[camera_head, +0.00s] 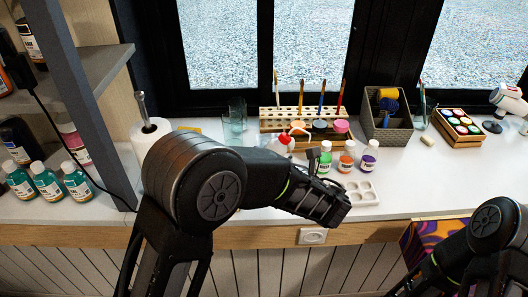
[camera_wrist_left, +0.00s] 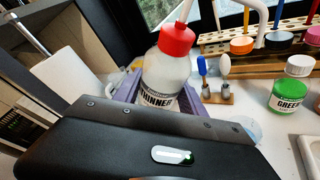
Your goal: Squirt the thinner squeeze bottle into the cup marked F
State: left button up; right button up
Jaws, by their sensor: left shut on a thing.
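The thinner squeeze bottle (camera_wrist_left: 165,75) is translucent white with a red cap and a label reading THINNER. In the left wrist view it stands slightly tilted between the purple fingers of my left gripper (camera_wrist_left: 158,92), which is shut on it. In the head view its red and white top (camera_head: 287,141) shows just behind my left arm; the arm hides the rest of it and the fingers. I cannot read an F on any cup. A clear, rounded thing (camera_wrist_left: 250,128) partly shows beyond my gripper body, perhaps a cup. My right arm is at lower right; its fingers are out of view.
Green (camera_head: 325,158), orange (camera_head: 347,157) and purple (camera_head: 369,157) paint bottles stand right of my left arm, near a white palette (camera_head: 363,192). Behind are a wooden rack (camera_head: 268,121) and clear glasses (camera_head: 235,115). A paper roll (camera_head: 143,142) stands left. The counter's right front is clear.

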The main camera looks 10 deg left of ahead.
pick_arm(q)
jog(key=shift+s+d, duration=0.1)
jog(key=a+r+n+h+b, duration=0.2)
jog(key=n+b, duration=0.1)
jog(key=shift+s+r, duration=0.2)
jog(key=shift+s, duration=0.1)
jog(key=shift+s+a+r+n+h+b, duration=0.15)
jog(key=shift+a+r+n+h+b, duration=0.15)
jog(key=shift+r+n+h+b, duration=0.45)
jog(key=shift+f, duration=0.1)
